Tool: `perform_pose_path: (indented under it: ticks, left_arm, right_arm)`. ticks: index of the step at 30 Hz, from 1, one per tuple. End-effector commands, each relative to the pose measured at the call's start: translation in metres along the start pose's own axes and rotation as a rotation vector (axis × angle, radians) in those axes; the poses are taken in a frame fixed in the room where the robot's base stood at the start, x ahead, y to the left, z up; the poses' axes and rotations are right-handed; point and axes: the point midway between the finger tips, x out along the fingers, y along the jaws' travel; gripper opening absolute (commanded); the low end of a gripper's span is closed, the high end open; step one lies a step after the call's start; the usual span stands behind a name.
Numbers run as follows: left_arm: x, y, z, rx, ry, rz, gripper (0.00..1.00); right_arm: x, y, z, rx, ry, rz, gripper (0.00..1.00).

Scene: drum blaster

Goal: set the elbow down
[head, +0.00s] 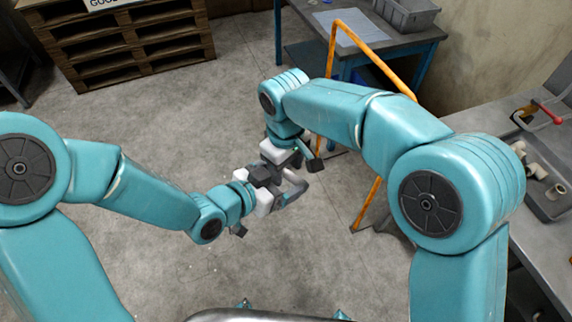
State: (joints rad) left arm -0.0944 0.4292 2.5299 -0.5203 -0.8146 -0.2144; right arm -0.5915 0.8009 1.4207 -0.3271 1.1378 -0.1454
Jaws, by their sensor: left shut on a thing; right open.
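A grey, curved elbow (297,186) shows near the middle of the head view, above the floor. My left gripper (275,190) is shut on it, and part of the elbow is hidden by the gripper. My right gripper (293,162) is open, just above and beside the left gripper. The two grippers overlap in the picture, so I cannot tell whether the right one touches the elbow.
A grey workbench (540,240) at the right bears a tray (552,208) with pale pipe fittings (537,171) and a red-handled tool (548,112). An orange frame (330,75) stands behind my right arm. A blue table (300,50) and wooden pallets (130,45) stand at the back.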

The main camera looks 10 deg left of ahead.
Motion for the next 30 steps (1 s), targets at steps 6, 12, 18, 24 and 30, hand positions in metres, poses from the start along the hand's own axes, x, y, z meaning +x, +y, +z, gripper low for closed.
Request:
perform_pose_path:
  ticks: [6, 12, 18, 24, 30]
  left_arm:
    - [0.0, 0.0, -0.001, 0.001, 0.003, -0.001, 0.55]
    - [0.0, 0.0, -0.001, 0.001, 0.002, 0.0, 0.55]
    - [0.0, 0.0, 0.0, 0.0, 0.001, 0.0, 1.0]
    - [-0.002, -0.002, -0.001, -0.009, 0.017, 0.008, 1.0]
    - [-0.017, -0.008, -0.008, -0.063, 0.119, 0.08, 1.0]
  right_arm:
    - [0.0, 0.0, 0.0, 0.0, -0.001, 0.0, 0.47]
    - [0.0, -0.001, 0.0, 0.0, 0.0, -0.001, 0.0]
    - [-0.001, -0.001, 0.0, -0.001, 0.0, -0.001, 0.0]
    - [-0.001, -0.001, 0.0, 0.0, 0.001, 0.0, 0.0]
    - [-0.001, 0.0, 0.0, 0.0, 0.001, 0.0, 0.0]
